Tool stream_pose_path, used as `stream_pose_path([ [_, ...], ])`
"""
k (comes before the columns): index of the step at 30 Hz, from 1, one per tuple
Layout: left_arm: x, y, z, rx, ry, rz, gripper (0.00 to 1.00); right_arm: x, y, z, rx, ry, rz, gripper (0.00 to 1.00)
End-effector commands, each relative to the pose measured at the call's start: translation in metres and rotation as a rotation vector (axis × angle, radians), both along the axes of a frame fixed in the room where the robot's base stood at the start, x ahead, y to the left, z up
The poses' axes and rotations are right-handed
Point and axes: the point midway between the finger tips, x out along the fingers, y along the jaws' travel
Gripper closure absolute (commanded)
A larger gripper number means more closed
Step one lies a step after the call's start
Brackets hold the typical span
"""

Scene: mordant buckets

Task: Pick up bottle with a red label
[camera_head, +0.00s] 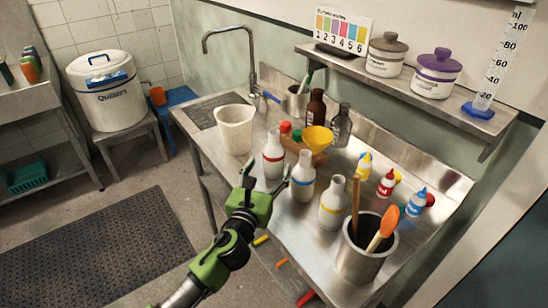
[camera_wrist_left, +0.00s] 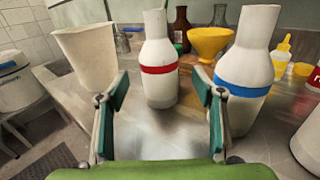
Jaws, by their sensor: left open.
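The bottle with a red label (camera_head: 273,155) is white and stands upright on the steel counter, to the left of a white bottle with a blue band (camera_head: 303,177). In the left wrist view the red-banded bottle (camera_wrist_left: 159,60) stands ahead, between the fingers and beyond their tips. The blue-banded bottle (camera_wrist_left: 245,65) is just right of it there, partly behind the right finger. My left gripper (camera_head: 262,182) is open and empty at the counter's front edge, short of the red-banded bottle; it also shows in the left wrist view (camera_wrist_left: 160,92). My right gripper is not in view.
A white beaker (camera_head: 235,128) stands left of the bottles. A yellow-banded bottle (camera_head: 333,203) and a steel pot (camera_head: 368,249) with utensils stand to the right. A yellow funnel (camera_head: 318,138) and brown bottle (camera_head: 316,108) are behind. Bare counter (camera_wrist_left: 165,130) lies before the red-banded bottle.

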Motion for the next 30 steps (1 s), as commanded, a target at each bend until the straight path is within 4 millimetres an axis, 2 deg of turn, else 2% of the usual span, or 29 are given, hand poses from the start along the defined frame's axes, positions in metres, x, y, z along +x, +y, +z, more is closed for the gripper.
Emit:
stream_pose_path([
  [8, 0.019, -0.005, 0.0, -0.004, 0.001, 0.001, 0.39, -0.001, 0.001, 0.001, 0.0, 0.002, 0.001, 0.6],
  [18, 0.057, -0.016, -0.002, -0.004, 0.002, 0.001, 0.39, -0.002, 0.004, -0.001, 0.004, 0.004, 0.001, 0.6],
  [26, 0.06, -0.017, -0.002, -0.003, 0.001, 0.0, 0.39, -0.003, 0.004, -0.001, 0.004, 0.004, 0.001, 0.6],
  [27, 0.06, -0.017, -0.002, -0.003, 0.001, 0.0, 0.41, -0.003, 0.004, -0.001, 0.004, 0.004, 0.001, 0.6],
  [30, 0.06, -0.017, -0.002, -0.003, 0.002, 0.0, 0.67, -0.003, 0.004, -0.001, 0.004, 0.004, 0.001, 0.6],
])
